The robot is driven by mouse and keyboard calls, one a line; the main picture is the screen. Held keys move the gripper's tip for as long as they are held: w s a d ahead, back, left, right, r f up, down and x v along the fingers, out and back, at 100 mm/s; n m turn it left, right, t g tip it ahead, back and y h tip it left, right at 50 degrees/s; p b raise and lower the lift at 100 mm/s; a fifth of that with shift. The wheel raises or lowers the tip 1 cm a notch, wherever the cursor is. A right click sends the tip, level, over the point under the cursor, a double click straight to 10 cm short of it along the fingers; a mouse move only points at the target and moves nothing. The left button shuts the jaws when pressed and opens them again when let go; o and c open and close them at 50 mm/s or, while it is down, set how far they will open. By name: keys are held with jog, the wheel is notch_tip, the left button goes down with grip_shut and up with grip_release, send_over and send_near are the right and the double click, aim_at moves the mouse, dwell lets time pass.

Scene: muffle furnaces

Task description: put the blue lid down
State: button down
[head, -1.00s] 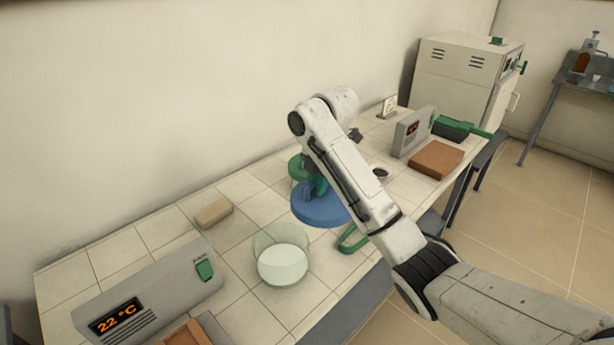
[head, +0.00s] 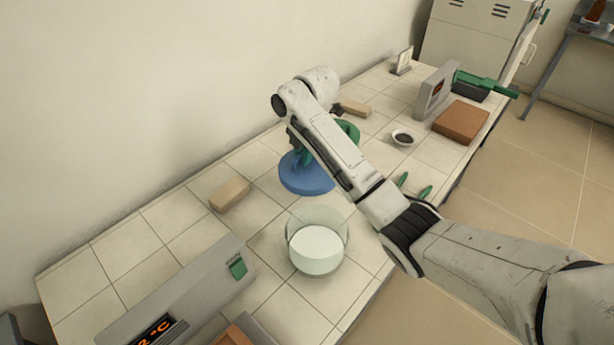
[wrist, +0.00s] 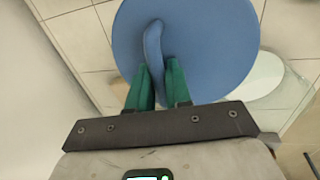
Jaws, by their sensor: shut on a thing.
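The blue lid (head: 306,174) is a round disc with a raised curved handle, seen in the head view left of my forearm. In the wrist view the lid (wrist: 205,45) fills the upper middle. My gripper (wrist: 160,70) has green fingers shut on the lid's handle. In the head view my gripper (head: 303,152) is partly hidden by the arm. The lid appears roughly level over the tiled bench (head: 165,225); I cannot tell its exact height or whether it touches the bench.
A glass dish with white contents (head: 317,250) stands just in front of the lid. A tan block (head: 230,194) lies to the left. A small bowl (head: 402,138) stands to the right. Bare tiles lie between block and lid.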

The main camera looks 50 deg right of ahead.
aim_at(310, 168)
notch_tip(310, 168, down, 10)
jog(key=shift+r+p, duration=0.1)
jog(key=shift+p, duration=0.2)
jog(key=c, duration=1.1)
grip_release()
jog(key=shift+o, duration=0.2)
jog(key=r, duration=0.4)
jog(key=s+r, duration=0.1)
jog(key=r, duration=0.3)
jog(key=s+r, duration=0.1)
jog(key=r, duration=0.2)
jog(key=shift+s+r, duration=0.15)
jog(key=shift+r, duration=0.25)
